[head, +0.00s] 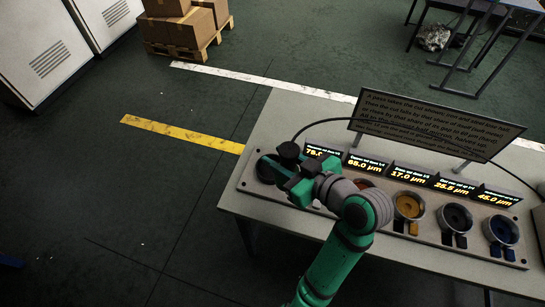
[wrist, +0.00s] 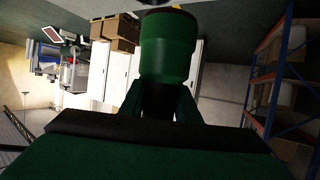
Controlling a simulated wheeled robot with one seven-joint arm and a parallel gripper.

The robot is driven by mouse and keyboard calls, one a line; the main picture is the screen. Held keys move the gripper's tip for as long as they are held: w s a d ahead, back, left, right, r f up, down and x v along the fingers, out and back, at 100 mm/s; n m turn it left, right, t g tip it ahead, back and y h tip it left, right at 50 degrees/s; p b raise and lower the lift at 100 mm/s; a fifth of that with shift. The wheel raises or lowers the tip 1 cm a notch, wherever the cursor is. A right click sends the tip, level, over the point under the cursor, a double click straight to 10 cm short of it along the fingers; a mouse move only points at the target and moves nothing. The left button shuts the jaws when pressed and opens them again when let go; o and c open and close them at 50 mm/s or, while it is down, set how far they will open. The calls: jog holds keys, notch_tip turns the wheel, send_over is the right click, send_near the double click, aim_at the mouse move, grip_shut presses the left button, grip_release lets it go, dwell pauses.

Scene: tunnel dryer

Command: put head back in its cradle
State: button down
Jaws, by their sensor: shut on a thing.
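My gripper (head: 287,165) is at the left end of the row of cups on the bench. It is shut on a green head (wrist: 168,45), which shows in the wrist view as a green cylinder with a dark rim, beyond my fingers. In the head view my gripper mostly hides it, with a dark top (head: 289,150) and a cable coming off it. A dark round spot (head: 266,171) lies just below left of the gripper; I cannot tell whether it is an empty cradle. Whether the head touches anything below is hidden.
To the right, cups hold an orange head (head: 408,206), a dark head (head: 456,217) and a blue head (head: 500,230). A reddish one is partly behind my arm. Lit displays (head: 408,172) and a text sign (head: 436,126) stand behind them. The cable arcs up behind the sign.

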jog(key=shift+w+a+f, duration=0.7)
jog(key=shift+w+f, duration=1.25)
jog(key=shift+f, duration=0.05)
jog(key=shift+w+a+f, duration=0.65)
jog(key=shift+w+f, duration=1.25)
jog(key=shift+f, duration=0.15)
jog(key=shift+w+a+f, duration=0.7)
jog(key=shift+w+f, duration=1.25)
jog(key=shift+f, duration=0.05)
jog(key=c, duration=1.3)
grip_release()
jog(key=shift+f, duration=0.2)
jog(key=shift+c, duration=0.2)
jog(key=shift+r, duration=0.1)
jog(key=v, duration=1.2)
